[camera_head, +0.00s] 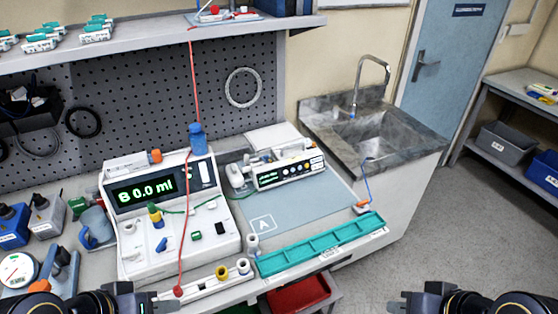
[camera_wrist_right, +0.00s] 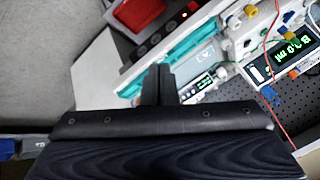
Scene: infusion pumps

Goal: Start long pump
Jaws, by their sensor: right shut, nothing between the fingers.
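A long, low pump (camera_head: 284,172) with a small green-lit display and a row of buttons lies on the grey-blue mat marked A (camera_head: 300,212). It also shows in the right wrist view (camera_wrist_right: 197,90).
A teal tray (camera_head: 322,243) runs along the bench front. A red tube (camera_head: 188,110) hangs from the shelf past a blue part. A sink (camera_head: 378,140) stands to the right. Bottles and a round gauge (camera_head: 17,270) crowd the left. A red bin (camera_head: 298,294) sits below the bench.

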